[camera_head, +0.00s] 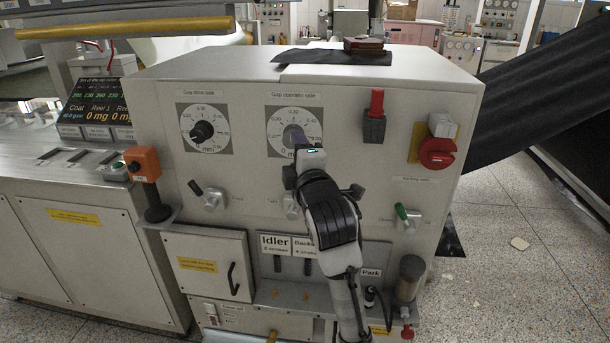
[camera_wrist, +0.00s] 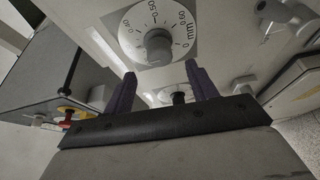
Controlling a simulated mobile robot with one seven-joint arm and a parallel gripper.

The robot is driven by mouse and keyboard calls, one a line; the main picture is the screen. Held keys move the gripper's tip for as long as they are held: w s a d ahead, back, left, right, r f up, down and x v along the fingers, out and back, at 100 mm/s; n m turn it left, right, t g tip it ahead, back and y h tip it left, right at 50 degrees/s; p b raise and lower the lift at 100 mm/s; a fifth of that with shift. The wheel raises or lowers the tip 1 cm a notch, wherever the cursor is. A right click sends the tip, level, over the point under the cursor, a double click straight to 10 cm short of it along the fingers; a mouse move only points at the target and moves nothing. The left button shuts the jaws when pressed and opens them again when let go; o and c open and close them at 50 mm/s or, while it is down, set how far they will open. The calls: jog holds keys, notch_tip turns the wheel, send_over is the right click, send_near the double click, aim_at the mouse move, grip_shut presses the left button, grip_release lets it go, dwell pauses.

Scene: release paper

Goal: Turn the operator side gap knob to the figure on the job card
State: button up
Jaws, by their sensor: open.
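The operator side gap dial (camera_head: 290,115) is the right one of two round dials on the grey console's front. In the wrist view the grey knob (camera_wrist: 158,45) stands at the middle of a white dial (camera_wrist: 135,22) with printed figures and "mm". My gripper (camera_wrist: 163,75) is open, its two purple fingers spread wide below the knob in that picture. The knob lies in line with the gap; I cannot tell whether the fingers reach around it. I cannot make out a job card or the knob's setting.
The drive side dial with a black knob (camera_head: 201,131) is to the left. Levers (camera_head: 211,198) sit below. A dark sheet and a brownish block (camera_head: 364,45) lie on top.

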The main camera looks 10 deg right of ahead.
jog(key=s+b, duration=0.1)
jog(key=s, duration=0.5)
jog(key=shift+s+d, duration=0.25)
jog(key=shift+s, duration=0.1)
